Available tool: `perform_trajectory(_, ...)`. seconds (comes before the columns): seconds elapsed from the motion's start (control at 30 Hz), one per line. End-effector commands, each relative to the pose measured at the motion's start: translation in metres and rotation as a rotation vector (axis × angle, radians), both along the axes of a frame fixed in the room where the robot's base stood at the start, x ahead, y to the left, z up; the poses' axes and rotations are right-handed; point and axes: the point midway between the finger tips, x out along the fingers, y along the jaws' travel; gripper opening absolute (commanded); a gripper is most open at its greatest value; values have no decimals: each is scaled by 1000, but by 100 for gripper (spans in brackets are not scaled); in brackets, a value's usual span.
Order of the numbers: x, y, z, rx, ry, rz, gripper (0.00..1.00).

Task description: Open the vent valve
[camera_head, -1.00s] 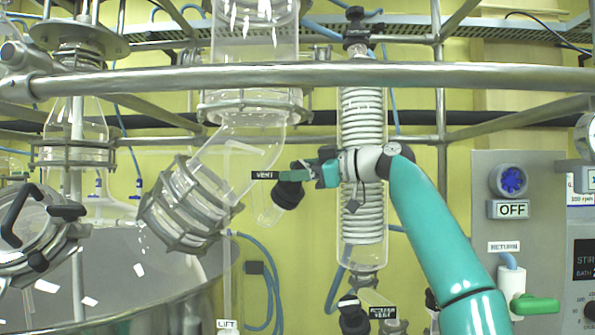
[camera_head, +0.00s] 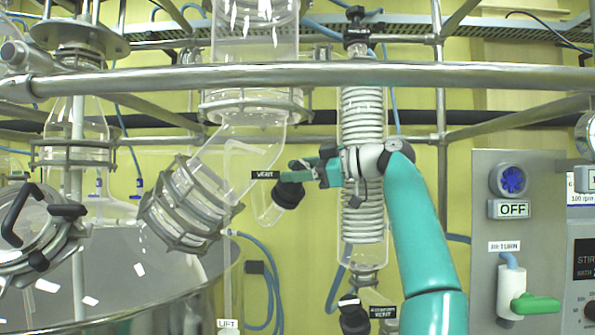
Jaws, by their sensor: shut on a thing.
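The vent valve (camera_head: 288,194) is a black knob on a small clear glass stub, below the angled glass pipe. A black label reading VENT (camera_head: 265,175) sits just to its upper left. My gripper (camera_head: 297,176) reaches in from the right, its teal fingers at the top of the black knob and shut on it. The fingers partly cover the knob's upper edge, and the exact contact is too small to make out.
A coiled glass condenser (camera_head: 362,215) stands behind my wrist. A steel rail (camera_head: 300,76) crosses above the arm. A clamped glass flange (camera_head: 188,205) is left of the valve. A grey panel (camera_head: 518,270) with a green-handled valve (camera_head: 535,305) stands at right.

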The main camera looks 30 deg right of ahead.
Motion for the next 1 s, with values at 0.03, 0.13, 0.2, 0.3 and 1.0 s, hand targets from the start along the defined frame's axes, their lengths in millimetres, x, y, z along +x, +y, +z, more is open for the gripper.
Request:
perform_trajectory(0.03, 0, 0, 0, -1, 1, 0, 22)
perform_trajectory(0.13, 0, 0, 0, -1, 1, 0, 22)
perform_trajectory(0.2, 0, 0, 0, -1, 1, 0, 22)
perform_trajectory(0.3, 0, 0, 0, -1, 1, 0, 22)
perform_trajectory(1.0, -10, -6, 2, -1, 0, -1, 67)
